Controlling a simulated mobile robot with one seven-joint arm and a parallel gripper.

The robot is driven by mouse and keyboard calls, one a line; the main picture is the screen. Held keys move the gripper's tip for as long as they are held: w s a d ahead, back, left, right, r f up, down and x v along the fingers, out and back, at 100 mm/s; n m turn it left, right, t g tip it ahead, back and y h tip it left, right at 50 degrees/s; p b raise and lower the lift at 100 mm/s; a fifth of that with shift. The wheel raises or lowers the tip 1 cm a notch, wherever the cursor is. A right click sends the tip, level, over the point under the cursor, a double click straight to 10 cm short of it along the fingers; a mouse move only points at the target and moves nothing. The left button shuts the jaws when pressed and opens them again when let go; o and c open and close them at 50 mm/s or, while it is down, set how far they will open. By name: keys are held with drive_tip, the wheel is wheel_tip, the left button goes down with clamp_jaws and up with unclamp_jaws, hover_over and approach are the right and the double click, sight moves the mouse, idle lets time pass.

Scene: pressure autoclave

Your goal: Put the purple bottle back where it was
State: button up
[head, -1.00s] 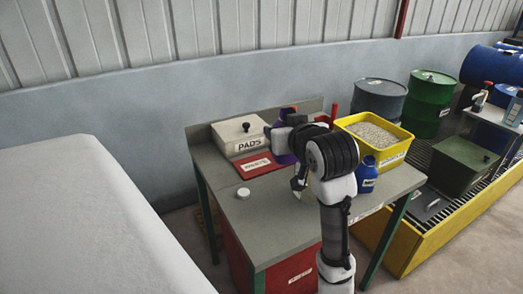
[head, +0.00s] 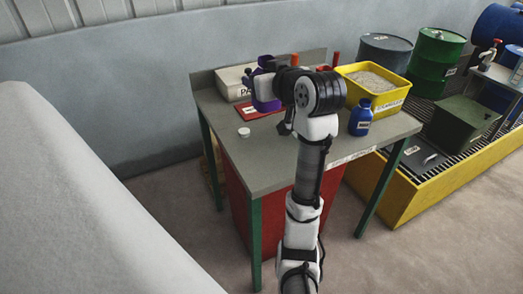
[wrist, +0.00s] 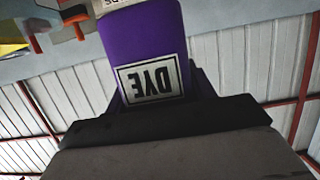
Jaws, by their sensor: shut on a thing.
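The purple bottle (head: 264,105) is held in my gripper (head: 272,92). In the head view it appears in front of the red labelled mat (head: 252,112) and the pads box (head: 228,80); whether it touches the mat I cannot tell. In the wrist view, the purple bottle (wrist: 140,38) shows its "DYE" label upside down, close against the dark gripper (wrist: 165,115). My gripper is shut on it. The fingertips are mostly hidden by the wrist and bottle.
A white cap (head: 244,132) lies on the grey bench (head: 270,160). A blue bottle (head: 360,118) stands at its right, near a yellow bin (head: 385,100) of granules. A green box (head: 462,122) and drums (head: 436,60) stand farther right. The bench's front left is clear.

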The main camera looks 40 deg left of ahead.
wheel_tip(320, 180, down, 19)
drive_tip(key=shift+f, duration=0.15)
idle(0.4)
drive_tip(key=shift+f, duration=0.1)
drive_tip(key=o, duration=1.2)
drive_tip(key=shift+f, duration=0.1)
